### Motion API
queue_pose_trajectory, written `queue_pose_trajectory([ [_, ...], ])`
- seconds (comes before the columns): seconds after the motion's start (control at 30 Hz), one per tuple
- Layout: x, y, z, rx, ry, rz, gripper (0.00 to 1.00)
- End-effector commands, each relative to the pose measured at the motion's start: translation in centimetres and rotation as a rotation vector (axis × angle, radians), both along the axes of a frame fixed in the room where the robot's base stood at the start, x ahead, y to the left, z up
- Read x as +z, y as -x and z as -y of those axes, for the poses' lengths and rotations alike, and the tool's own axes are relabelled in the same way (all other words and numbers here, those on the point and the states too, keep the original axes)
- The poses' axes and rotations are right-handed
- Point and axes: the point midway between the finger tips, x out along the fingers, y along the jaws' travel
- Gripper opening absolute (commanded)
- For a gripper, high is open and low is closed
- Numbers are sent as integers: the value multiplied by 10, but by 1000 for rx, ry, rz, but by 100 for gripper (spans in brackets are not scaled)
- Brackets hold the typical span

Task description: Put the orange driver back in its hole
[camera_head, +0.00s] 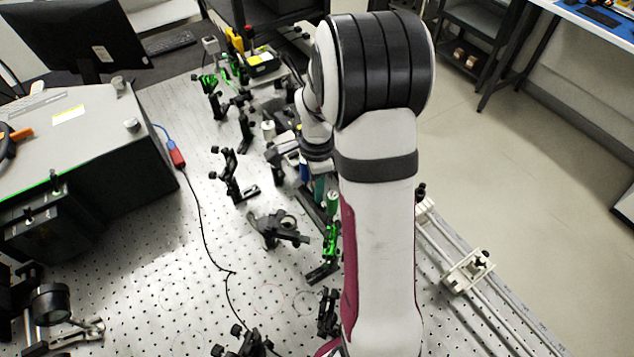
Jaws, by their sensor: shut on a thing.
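My gripper (284,147) shows only in part, small and low over the row of optics left of my arm's wrist. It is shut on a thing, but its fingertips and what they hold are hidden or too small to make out. I cannot pick out the orange driver near it. A tool holder (262,62) with a yellow-handled tool (236,40) and a dark-and-red one beside it stands at the back of the bench. Its holes are too small to make out. An orange item (20,134) lies on the grey box at the far left; I cannot tell what it is.
The perforated bench (180,240) carries several black optic mounts (232,175), some with green parts. A grey instrument box (85,140) and a monitor (80,35) fill the left. A black cable (203,225) crosses the bench. A rail (470,270) runs at the right.

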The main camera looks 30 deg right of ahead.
Motion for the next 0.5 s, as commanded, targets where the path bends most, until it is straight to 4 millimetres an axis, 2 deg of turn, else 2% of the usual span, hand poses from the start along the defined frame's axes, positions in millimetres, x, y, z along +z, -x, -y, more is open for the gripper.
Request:
queue_pose_trajectory([
  [0.5,-9,0,0,0,0,0,0],
])
